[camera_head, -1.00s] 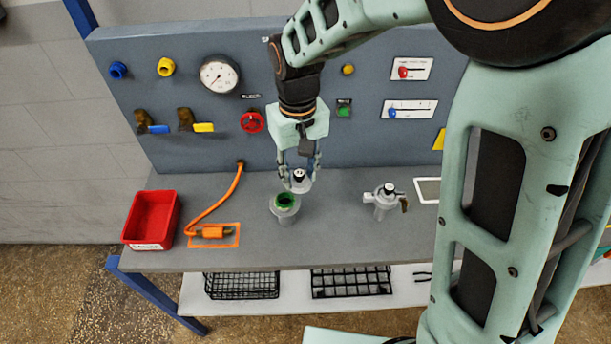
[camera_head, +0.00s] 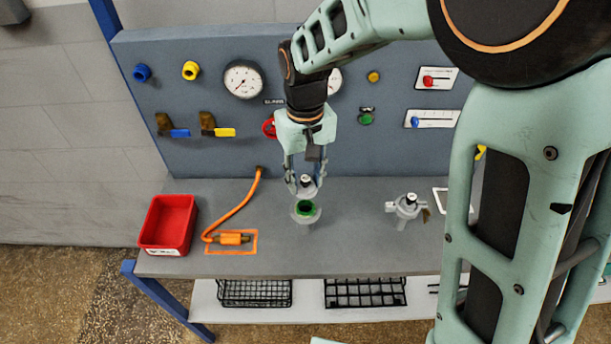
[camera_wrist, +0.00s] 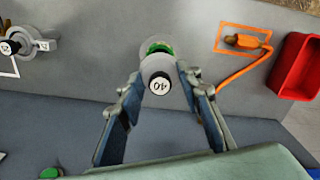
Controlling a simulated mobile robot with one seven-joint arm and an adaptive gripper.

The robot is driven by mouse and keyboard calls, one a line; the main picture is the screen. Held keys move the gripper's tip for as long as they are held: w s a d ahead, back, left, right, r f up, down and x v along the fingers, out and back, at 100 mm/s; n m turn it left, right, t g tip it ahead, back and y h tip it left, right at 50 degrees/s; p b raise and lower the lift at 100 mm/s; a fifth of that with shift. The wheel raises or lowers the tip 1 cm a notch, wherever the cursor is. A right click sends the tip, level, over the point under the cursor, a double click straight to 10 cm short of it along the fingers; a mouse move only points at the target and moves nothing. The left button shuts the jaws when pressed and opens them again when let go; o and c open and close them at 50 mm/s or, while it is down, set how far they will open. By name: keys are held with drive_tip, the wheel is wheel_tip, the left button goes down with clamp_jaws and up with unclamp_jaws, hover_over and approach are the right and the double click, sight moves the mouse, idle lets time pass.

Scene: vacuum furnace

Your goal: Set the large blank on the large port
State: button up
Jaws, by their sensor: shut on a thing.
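My gripper (camera_head: 305,184) is shut on the large blank (camera_head: 306,181), a grey cap with a dark knob and a white top marked 40. The blank also shows between the fingertips in the wrist view (camera_wrist: 158,68). The large port (camera_head: 306,217) is a grey upright fitting on the bench with a green ring at its mouth. In the head view the blank is just above the port's mouth. In the wrist view the blank covers much of the port, and part of the green ring (camera_wrist: 158,47) shows past its edge. The exact gap between them is hard to tell.
A smaller capped port (camera_head: 407,206) with side fittings stands to the right. An orange hose (camera_head: 237,211) with its connector and a red bin (camera_head: 168,224) lie to the left. The panel (camera_head: 215,90) with gauges and valves rises behind. Bench between is clear.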

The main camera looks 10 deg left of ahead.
sight(305, 206)
drive_tip(key=shift+f+b, duration=2.35)
drive_tip(key=shift+f, duration=1.1)
drive_tip(key=o, duration=1.3)
wheel_tip(305, 206, up, 12)
